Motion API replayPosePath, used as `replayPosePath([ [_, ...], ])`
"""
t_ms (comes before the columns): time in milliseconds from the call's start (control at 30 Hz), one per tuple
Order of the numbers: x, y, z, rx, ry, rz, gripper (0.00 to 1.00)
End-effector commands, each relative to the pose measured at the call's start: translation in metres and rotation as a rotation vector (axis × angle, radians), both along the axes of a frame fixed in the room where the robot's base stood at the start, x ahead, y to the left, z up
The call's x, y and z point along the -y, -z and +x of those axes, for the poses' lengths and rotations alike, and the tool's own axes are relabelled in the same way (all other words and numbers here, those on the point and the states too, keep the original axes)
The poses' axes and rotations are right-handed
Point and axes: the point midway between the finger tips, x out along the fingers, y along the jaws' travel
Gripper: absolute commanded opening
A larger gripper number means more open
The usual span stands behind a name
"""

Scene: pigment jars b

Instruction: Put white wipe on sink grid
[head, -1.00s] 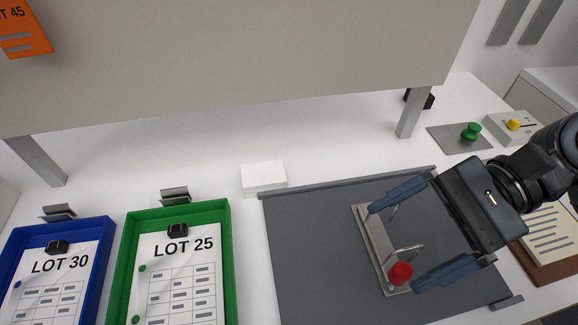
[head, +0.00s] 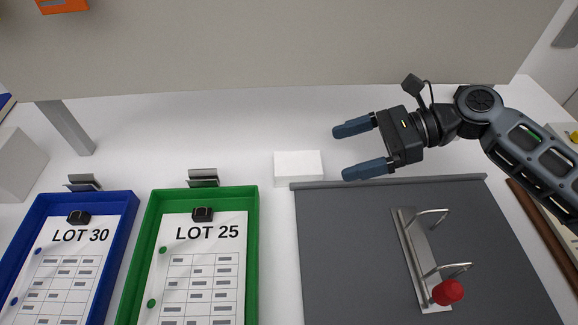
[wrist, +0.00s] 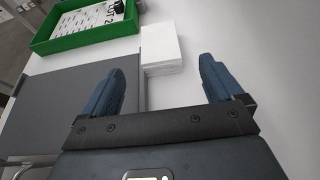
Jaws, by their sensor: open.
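The white wipe appears as a flat white stack (head: 298,163) on the white table, just behind the grey mat. My gripper (head: 342,153) is open and empty, to the right of the stack in the head view, its fingers pointing left toward it. In the wrist view the stack (wrist: 160,45) lies ahead, between the directions of the two fingers and apart from them. I cannot make out a sink grid in either view.
A dark grey mat (head: 350,245) with a raised back edge holds a metal plate (head: 412,255) with two wire handles and a red knob (head: 447,292). Green (head: 254,240) and blue (head: 125,235) trays stand left. A grey panel (head: 250,50) overhangs the back.

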Motion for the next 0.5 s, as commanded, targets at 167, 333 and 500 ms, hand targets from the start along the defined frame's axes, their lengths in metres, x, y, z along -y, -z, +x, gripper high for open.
replayPosePath([
  [167, -0.016, 0.006, -0.001, 0.0, -0.003, 0.0, 0.94],
  [333, -0.029, 0.015, -0.001, -0.002, -0.005, 0.001, 0.94],
  [500, -0.051, 0.027, 0.0, -0.001, -0.004, 0.001, 0.94],
])
